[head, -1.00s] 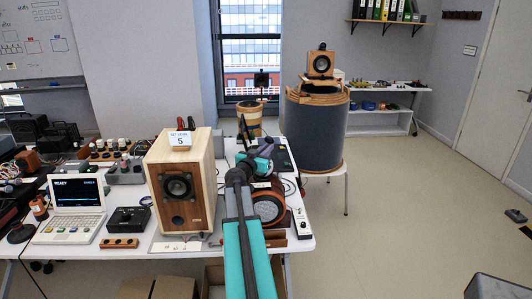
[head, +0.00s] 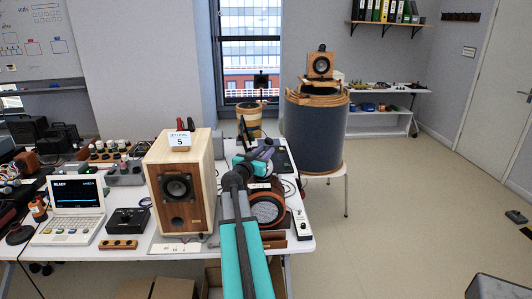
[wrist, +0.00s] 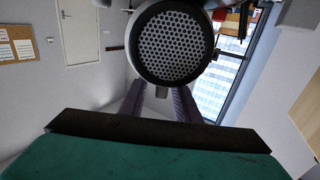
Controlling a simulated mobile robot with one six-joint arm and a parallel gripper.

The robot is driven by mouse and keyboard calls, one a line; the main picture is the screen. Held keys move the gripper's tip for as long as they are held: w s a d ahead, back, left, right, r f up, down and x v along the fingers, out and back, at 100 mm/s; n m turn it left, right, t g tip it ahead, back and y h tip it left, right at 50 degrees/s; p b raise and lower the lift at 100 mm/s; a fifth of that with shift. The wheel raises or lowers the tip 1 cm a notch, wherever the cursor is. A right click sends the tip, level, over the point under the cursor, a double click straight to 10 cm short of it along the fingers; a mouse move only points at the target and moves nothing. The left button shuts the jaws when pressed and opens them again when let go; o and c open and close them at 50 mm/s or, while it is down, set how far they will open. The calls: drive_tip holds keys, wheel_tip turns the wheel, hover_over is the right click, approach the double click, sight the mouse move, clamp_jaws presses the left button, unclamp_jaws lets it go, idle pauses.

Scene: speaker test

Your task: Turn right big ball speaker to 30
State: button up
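A round speaker with an orange-brown rim and a grey grille (head: 267,212) stands near the right end of the table in the head view, partly covered by my arm. The wrist view shows a round perforated grille (wrist: 172,46) in a dark ring, close ahead at the top; I cannot tell if it is the same speaker. My gripper (head: 263,160) is above and behind the round speaker in the head view. In the wrist view its two purple fingers (wrist: 158,100) are apart, with a pale grey part between their far ends. Contact is not clear. No scale reading is legible.
A laptop (head: 77,208) and black box (head: 127,220) are further left. A large dark drum (head: 316,132) stands behind on a white stool.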

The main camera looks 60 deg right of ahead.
drive_tip(key=s+a+b, duration=0.1)
drive_tip(key=a+b, duration=0.2)
drive_tip(key=a, duration=0.8)
drive_tip(key=shift+s+a+b, duration=0.15)
drive_tip(key=shift+a+b, duration=0.2)
drive_tip(key=shift+a, duration=0.05)
drive_tip(key=shift+f, duration=0.1)
idle(0.3)
